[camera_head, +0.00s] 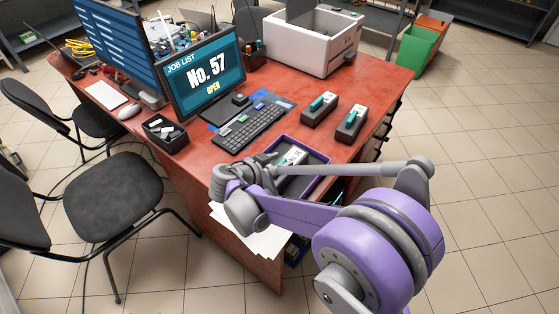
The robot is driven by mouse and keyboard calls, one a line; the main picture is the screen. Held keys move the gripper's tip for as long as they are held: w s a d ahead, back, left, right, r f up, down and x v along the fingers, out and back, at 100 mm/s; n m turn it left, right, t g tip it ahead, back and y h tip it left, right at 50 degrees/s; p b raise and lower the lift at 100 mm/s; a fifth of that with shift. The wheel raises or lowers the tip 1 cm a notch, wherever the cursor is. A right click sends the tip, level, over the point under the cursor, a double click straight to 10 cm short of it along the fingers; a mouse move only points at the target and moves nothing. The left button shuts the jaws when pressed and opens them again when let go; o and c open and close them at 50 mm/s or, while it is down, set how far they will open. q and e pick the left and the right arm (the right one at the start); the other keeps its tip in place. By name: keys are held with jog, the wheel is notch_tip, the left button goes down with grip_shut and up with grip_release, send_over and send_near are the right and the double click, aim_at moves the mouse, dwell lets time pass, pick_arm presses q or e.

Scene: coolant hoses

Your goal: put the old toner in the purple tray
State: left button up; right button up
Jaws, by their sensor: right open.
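The purple tray (309,149) stands near the front edge of the red desk, partly hidden behind my right arm. A toner cartridge with a white label (294,156) lies in it, partly covered. Two dark toner cartridges with teal parts, one left (320,109) and one right (351,123), lie apart on the desk beyond the tray. I cannot tell which cartridge is the old one. My right gripper (268,162) is open at the left side of the tray, close to the labelled cartridge; its fingertips are hard to make out. My left gripper is not in view.
A keyboard (251,127), a monitor (205,75) and a small black box (165,133) stand left of the tray. A white printer (312,39) is at the back. Bare desk lies around the two cartridges.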

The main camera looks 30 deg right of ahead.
jog(key=v, duration=1.1)
jog(key=s+f+n+y, duration=0.4)
jog(key=s+n+y, duration=0.1)
jog(key=s, duration=0.4)
jog(key=s+a+f+n+y, duration=0.1)
jog(key=s+f+n+y, duration=0.3)
jog(key=s+n+y, duration=0.2)
jog(key=shift+s+a+n+p, duration=0.15)
jog(key=shift+s+n+p, duration=0.15)
jog(key=shift+s+n, duration=1.4)
jog(key=shift+s+m, duration=0.4)
